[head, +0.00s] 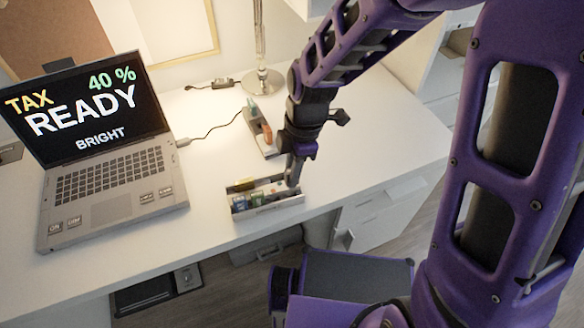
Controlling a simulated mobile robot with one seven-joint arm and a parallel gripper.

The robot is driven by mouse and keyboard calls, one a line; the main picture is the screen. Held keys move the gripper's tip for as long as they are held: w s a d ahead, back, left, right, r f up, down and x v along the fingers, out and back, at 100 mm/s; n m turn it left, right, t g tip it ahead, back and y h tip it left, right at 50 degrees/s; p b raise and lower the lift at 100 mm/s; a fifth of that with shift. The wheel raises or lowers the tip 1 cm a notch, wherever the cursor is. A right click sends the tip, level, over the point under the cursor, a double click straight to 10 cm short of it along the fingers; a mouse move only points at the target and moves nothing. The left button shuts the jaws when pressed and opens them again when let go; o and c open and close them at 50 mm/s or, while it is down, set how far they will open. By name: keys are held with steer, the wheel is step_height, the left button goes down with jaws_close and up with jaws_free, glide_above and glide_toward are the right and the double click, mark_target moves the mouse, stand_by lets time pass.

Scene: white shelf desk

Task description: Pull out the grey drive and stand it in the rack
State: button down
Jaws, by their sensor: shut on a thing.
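My gripper (292,180) points down at the right end of a small grey rack (270,209) near the desk's front edge. It is shut on the grey drive, which is small here and mostly hidden by the fingers. I cannot tell whether the drive touches the rack floor.
An open laptop (110,185) stands left of the rack, its screen reading "TAX 40 % READY BRIGHT". A cable (212,130) runs from it towards the hub. A lamp base (263,82) stands at the back. The desk top (370,130) is clear on the right.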

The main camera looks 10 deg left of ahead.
steer(key=shift+f, duration=0.65)
steer(key=shift+f+b, duration=0.8)
steer(key=shift+f, duration=1.05)
stand_by(1.3)
steer(key=c, duration=0.7)
jaws_free()
steer(key=r+p, duration=0.1)
steer(key=r, duration=0.4)
steer(key=d+r+p, duration=0.1)
steer(key=r+p, duration=0.1)
steer(key=r, duration=0.4)
steer(key=w+d+r+p, duration=0.1)
steer(key=r, duration=0.5)
steer(key=shift+w+d+r+p, duration=0.1)
steer(key=shift+d+p, duration=0.05)
steer(key=shift+p, duration=0.15)
